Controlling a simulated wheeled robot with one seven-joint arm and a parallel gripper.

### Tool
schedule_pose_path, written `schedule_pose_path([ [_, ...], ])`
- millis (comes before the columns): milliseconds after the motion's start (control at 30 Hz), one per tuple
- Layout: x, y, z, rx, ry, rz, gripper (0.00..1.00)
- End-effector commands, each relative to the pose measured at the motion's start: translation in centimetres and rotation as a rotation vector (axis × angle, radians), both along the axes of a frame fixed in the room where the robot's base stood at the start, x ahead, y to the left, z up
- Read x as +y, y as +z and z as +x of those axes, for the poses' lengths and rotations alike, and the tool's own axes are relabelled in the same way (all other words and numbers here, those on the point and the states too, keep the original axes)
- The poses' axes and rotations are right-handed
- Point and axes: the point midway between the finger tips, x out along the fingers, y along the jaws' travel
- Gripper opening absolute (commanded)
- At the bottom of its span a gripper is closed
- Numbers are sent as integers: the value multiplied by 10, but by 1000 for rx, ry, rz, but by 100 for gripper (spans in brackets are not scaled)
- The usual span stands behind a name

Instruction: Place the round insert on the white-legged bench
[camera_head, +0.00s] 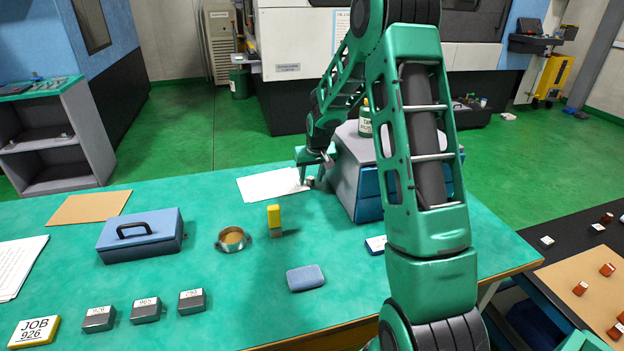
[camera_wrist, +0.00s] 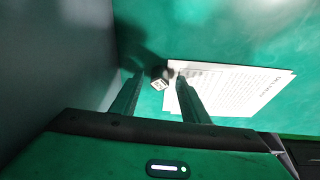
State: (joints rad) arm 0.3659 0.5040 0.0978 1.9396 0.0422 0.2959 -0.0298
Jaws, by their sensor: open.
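My gripper (camera_head: 314,174) is open, reaching down beside a grey and blue cabinet on the green table (camera_head: 190,270). In the wrist view, my open fingers (camera_wrist: 158,92) stand on either side of a small dark piece (camera_wrist: 160,84) with a pale marked face. It lies on the green top by the edge of a printed sheet; I cannot tell whether it is round. No white legs are clearly visible under either bench.
The grey and blue cabinet (camera_head: 368,206) stands close to my gripper. White paper (camera_head: 270,185), a blue case (camera_head: 140,236), a brass ring (camera_head: 232,239), a yellow-topped block (camera_head: 274,218), a blue pad (camera_head: 305,278) and labelled grey blocks (camera_head: 145,311) occupy the table.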

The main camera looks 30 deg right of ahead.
Motion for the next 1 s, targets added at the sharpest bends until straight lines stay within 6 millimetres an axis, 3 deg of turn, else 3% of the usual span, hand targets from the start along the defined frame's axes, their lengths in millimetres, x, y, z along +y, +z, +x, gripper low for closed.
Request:
schedule_pose_path([
  [600,10,96,-37,-3,0,-2,41],
  [1000,12,109,-43,0,0,0,41],
])
